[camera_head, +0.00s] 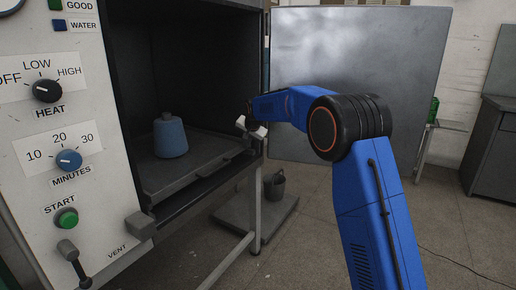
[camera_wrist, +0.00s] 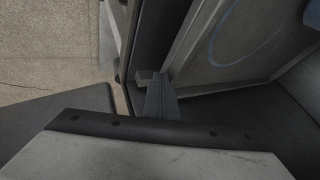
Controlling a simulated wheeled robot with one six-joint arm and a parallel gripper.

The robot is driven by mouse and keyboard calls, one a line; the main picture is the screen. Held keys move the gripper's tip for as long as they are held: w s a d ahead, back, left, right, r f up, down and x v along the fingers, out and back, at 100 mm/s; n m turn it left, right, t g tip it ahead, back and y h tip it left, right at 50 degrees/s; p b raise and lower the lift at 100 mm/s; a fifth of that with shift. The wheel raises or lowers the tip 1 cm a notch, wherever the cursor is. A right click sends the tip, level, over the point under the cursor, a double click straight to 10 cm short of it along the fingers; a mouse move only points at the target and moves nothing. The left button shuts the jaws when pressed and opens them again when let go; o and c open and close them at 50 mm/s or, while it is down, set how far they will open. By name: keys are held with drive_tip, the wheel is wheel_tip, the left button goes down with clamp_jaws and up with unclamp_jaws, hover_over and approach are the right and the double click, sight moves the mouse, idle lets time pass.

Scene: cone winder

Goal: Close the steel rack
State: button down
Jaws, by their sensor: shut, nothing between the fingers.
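The steel rack (camera_head: 158,182) is a dark grey tray in the open cabinet, its front edge at the cabinet opening. A blue cone (camera_head: 171,138) stands upright on it. My gripper (camera_head: 251,128) is at the right side of the opening, above the rack's right front corner in the picture; I cannot tell whether it touches anything. In the wrist view the gripper (camera_wrist: 149,77) is shut and empty, beside a grey rimmed panel with a faint blue arc (camera_wrist: 235,35). I cannot tell for sure whether that panel is the rack.
A large grey door (camera_head: 360,60) stands open at the right, behind my arm. The control panel (camera_head: 65,130) with knobs and a green button is at the left. A dark bucket (camera_head: 274,186) stands on a low platform (camera_head: 240,215) below.

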drive_tip(key=shift+w+a, duration=0.75)
drive_tip(key=shift+a, duration=0.3)
drive_tip(key=shift+a+r, duration=0.1)
drive_tip(key=shift+w+r, duration=0.1)
